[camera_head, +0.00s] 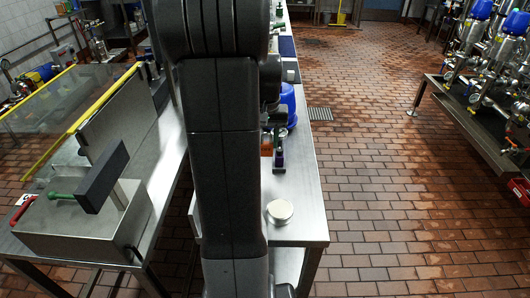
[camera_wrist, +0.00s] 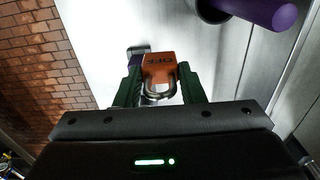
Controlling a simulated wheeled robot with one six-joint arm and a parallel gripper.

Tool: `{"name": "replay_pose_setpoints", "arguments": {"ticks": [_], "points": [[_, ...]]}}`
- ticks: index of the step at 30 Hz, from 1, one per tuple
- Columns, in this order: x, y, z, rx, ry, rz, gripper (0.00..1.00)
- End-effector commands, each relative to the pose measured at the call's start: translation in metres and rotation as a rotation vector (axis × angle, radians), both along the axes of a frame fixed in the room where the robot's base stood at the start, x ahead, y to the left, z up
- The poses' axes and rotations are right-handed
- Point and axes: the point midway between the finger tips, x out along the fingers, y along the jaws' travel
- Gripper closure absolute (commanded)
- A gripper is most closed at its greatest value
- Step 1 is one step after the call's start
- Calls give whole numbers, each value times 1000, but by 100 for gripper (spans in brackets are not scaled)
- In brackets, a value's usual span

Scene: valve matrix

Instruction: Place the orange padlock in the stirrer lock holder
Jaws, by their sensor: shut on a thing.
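The orange padlock (camera_wrist: 158,66) is between the two green fingers of my gripper (camera_wrist: 160,92) in the wrist view. The fingers are shut around its metal shackle (camera_wrist: 160,90), and its orange body with dark lettering points away from the gripper. The padlock also shows as a small orange patch (camera_head: 266,149) beside my arm in the head view, over the steel table. A small dark block (camera_wrist: 137,49) lies just beyond the padlock's left upper edge; I cannot tell if they touch. I cannot tell for sure which thing is the stirrer lock holder.
A purple-ended cylinder (camera_wrist: 280,12) is at the wrist view's upper right. A blue rounded thing (camera_head: 288,103) and a round pale lid (camera_head: 280,211) are on the steel table (camera_head: 305,190). A steel box (camera_head: 85,225) stands left.

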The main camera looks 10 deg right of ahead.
Motion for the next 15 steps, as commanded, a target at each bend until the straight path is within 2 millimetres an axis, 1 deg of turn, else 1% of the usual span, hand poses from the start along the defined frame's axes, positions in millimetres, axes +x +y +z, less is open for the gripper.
{"name": "replay_pose_setpoints", "arguments": {"ticks": [1,3,6,11,15], "points": [[-1,0,-11,1,5,0,93],[-1,0,-25,1,5,0,93],[-1,0,-39,1,3,0,93],[0,0,-53,0,2,0,93],[-1,0,-74,1,3,0,93]]}}
